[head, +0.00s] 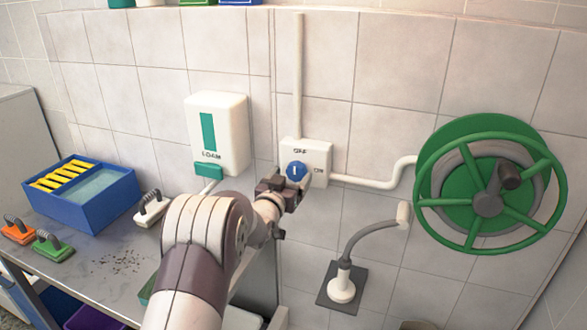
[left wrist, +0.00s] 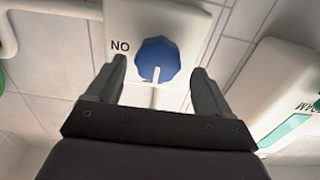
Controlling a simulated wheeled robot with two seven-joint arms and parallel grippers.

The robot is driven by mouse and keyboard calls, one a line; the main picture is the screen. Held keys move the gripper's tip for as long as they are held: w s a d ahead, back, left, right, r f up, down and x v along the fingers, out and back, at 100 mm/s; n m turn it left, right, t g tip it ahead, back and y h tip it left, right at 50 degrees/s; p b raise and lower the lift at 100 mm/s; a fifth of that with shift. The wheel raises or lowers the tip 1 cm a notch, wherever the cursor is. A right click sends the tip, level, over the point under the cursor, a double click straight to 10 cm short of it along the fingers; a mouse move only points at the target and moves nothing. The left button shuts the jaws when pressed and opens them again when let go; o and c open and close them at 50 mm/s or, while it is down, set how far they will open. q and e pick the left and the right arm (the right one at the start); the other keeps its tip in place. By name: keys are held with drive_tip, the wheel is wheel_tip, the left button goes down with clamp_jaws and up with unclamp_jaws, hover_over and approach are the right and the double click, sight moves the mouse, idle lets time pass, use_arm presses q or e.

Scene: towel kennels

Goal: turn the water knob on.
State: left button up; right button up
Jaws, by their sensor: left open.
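The blue knob (head: 296,172) sits on a white wall box (head: 318,160) marked OFF above and ON at the right. A white mark on the knob stands upright, towards OFF. My left gripper (head: 284,187) is just in front of the knob, at its lower left. In the left wrist view, which is upside down, the blue knob (left wrist: 157,60) lies between the two open fingers of my left gripper (left wrist: 160,68), with a gap on each side. I cannot tell how far the fingertips are from it in depth. My right gripper does not show.
A foam dispenser (head: 217,132) hangs left of the box. A green hose reel (head: 487,200) is at the right, joined by a white pipe (head: 375,182). A nozzle (head: 342,285) hangs below. A blue bin (head: 80,203) and brushes (head: 50,245) are on the left counter.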

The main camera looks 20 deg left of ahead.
use_arm(q)
drive_tip(key=shift+w+d+r, duration=0.15)
drive_tip(key=shift+w, duration=0.95)
drive_tip(key=shift+w, duration=0.1)
drive_tip(key=c, duration=1)
drive_tip(key=shift+f+m+b, duration=0.3)
drive_tip(key=shift+m+b, duration=0.1)
drive_tip(key=shift+b, duration=0.4)
drive_tip(key=m+b, duration=0.4)
drive_tip(key=b, duration=0.1)
drive_tip(key=m+b, duration=0.4)
drive_tip(key=b, duration=0.1)
drive_tip(key=m+b, duration=0.4)
drive_tip(key=b, duration=0.2)
drive_tip(key=shift+d+f, duration=0.15)
drive_tip(key=shift+f, duration=0.1)
drive_tip(key=m+b, duration=0.1)
drive_tip(key=m, duration=0.1)
drive_tip(key=shift+m+b, duration=0.3)
drive_tip(key=shift+b, duration=0.1)
drive_tip(key=shift+r+m+b, duration=0.1)
drive_tip(key=shift+m+b, duration=0.65)
drive_tip(key=shift+m, duration=0.45)
